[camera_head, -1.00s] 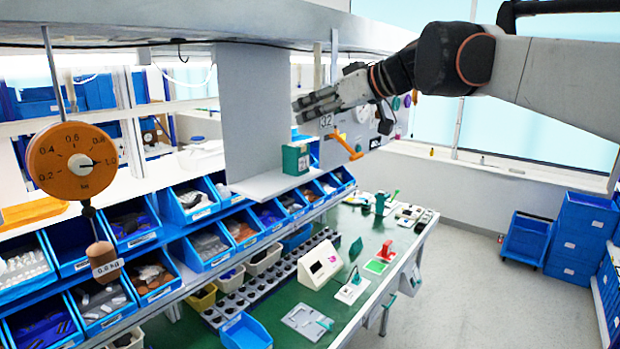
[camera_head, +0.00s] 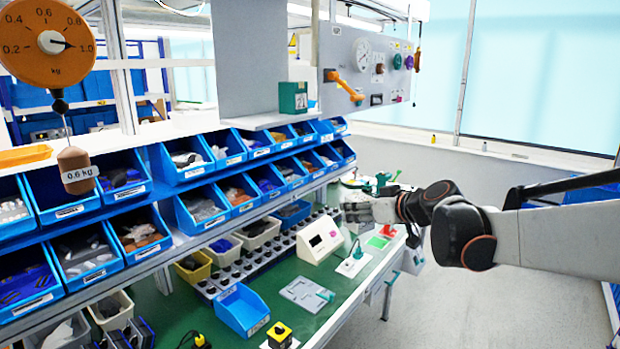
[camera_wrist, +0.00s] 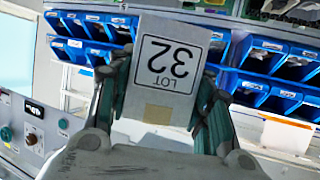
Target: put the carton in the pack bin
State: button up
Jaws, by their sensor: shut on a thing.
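The carton (camera_wrist: 166,70) is a pale grey box marked "LOT 32", upside down in the wrist view. My gripper (camera_wrist: 165,112) is shut on it, with one finger along each side. In the head view my gripper (camera_head: 358,207) is over the far part of the bench, and the carton is hard to make out there. An empty blue open bin (camera_head: 243,310) stands on the near part of the green bench top. Its label is too small to read, so I cannot tell whether it is the pack bin.
Blue parts bins (camera_head: 205,212) line sloping racks on the left. A white box with a screen (camera_head: 320,240) and a grey plate (camera_head: 306,293) stand on the bench. A panel with an orange lever (camera_head: 345,85) hangs behind. The floor (camera_head: 440,300) at right is clear.

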jog(key=s+d+f+m+h+b, duration=0.1)
jog(key=s+d+f+b, duration=0.1)
jog(key=f, duration=0.7)
jog(key=s+d+f+m+t+h+b, duration=0.1)
jog(key=s+d+f+b, duration=0.2)
jog(key=f+b, duration=0.3)
jog(key=s+d+f+m+h+b, duration=0.1)
jog(key=s+f+b, duration=0.4)
jog(key=f, duration=0.9)
jog(key=shift+d+t, duration=0.3)
jog(key=shift+d, duration=0.55)
jog(key=shift+a, duration=0.1)
